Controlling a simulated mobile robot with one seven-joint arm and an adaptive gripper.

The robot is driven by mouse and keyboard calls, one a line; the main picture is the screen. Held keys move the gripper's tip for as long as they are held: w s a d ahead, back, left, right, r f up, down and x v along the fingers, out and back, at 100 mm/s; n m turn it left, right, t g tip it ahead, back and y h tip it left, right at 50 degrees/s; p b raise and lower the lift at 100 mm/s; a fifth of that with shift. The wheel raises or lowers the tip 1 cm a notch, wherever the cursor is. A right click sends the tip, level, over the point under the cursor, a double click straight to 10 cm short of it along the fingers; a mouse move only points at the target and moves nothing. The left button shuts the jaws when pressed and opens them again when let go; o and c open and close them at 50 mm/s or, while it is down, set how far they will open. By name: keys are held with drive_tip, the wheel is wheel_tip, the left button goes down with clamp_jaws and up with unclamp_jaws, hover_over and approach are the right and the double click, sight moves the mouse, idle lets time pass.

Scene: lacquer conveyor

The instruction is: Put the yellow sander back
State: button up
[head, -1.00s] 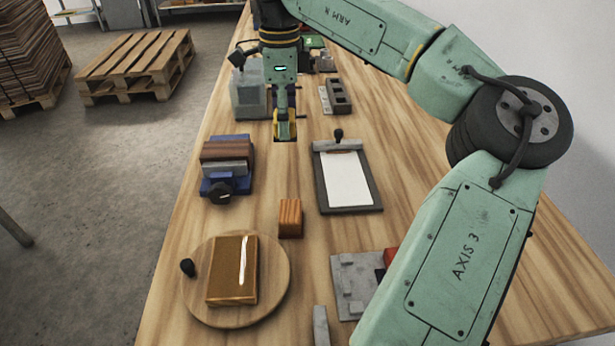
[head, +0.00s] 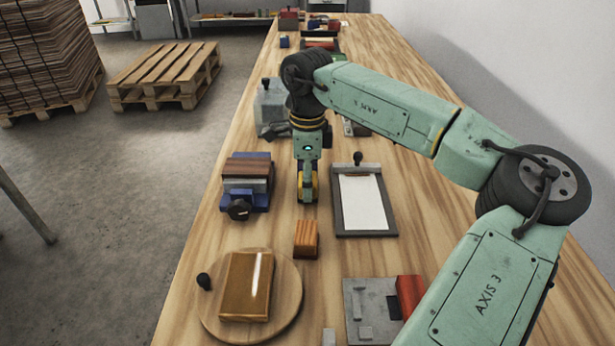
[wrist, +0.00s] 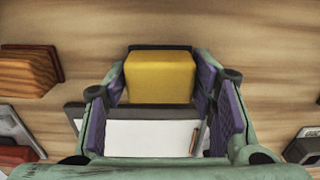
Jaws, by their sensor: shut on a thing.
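The yellow sander (wrist: 160,76) shows as a yellow block between the purple finger pads of my gripper (wrist: 160,100) in the wrist view. My gripper is shut on it. In the head view my gripper (head: 307,188) points down over the table, between the blue vise and the clipboard, with only slivers of yellow showing. Its fingers hide most of the sander there. I cannot tell how high the sander is above the wood. An orange-brown wooden block (head: 306,239) stands on the table just nearer than my gripper.
The blue vise (head: 238,204) holding brown wood is left of my gripper, the clipboard (head: 386,229) right. Nearer are a round board (head: 290,315) bearing a glossy brown panel, and a grey plate (head: 355,287) with a red block. A grey container (head: 271,100) stands behind.

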drive_tip(key=shift+f, duration=0.15)
drive_tip(key=o, duration=1.1)
wheel_tip(320, 180, up, 12)
drive_tip(key=b, duration=0.1)
drive_tip(key=shift+r, duration=0.25)
